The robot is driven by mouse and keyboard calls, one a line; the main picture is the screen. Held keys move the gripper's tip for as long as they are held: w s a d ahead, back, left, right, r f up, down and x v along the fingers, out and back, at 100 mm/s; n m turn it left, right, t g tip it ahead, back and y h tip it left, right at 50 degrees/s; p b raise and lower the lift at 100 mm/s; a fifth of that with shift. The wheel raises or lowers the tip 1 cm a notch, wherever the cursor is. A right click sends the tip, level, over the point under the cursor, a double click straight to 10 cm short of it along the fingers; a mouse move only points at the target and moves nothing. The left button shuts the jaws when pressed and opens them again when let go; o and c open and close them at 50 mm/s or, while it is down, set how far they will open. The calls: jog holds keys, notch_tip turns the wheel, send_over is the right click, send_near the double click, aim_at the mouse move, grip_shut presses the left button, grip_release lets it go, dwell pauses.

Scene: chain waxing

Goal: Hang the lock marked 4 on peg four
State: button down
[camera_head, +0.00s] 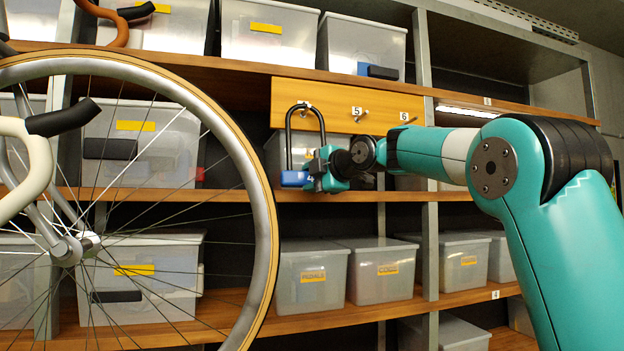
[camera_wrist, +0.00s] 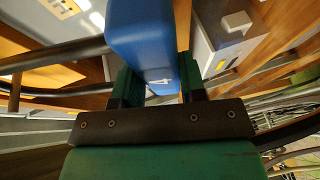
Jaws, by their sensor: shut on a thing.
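A U-shaped lock with a blue body (camera_head: 293,178) and a black shackle hangs upright at the left end of my gripper (camera_head: 320,170). In the wrist view my two green fingers close on the blue body (camera_wrist: 143,35), which carries a white mark that looks like a 4. A wooden peg board (camera_head: 335,93) is fixed under the upper shelf. The top of the shackle overlaps the board's left part, where a small peg shows. I cannot tell whether the shackle is around it or in front of it.
A bicycle wheel (camera_head: 262,200) stands close on the left. Clear bins stand on the shelves, among them one labelled pedals (camera_head: 312,290) and one labelled cogs (camera_head: 380,285). The shelf edge (camera_head: 345,196) runs just below the lock. Pegs 5 and 6 are bare.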

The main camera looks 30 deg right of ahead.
jog(key=shift+r, duration=0.15)
jog(key=c, duration=0.6)
grip_release()
jog(key=shift+c, duration=0.2)
jog(key=shift+o, duration=0.2)
jog(key=shift+f, duration=0.25)
jog(key=b+v, duration=0.6)
jog(key=v, duration=1.1)
jog(key=shift+s+r+b, duration=0.2)
jog(key=shift+r+b, duration=0.05)
jog(key=shift+b, duration=0.1)
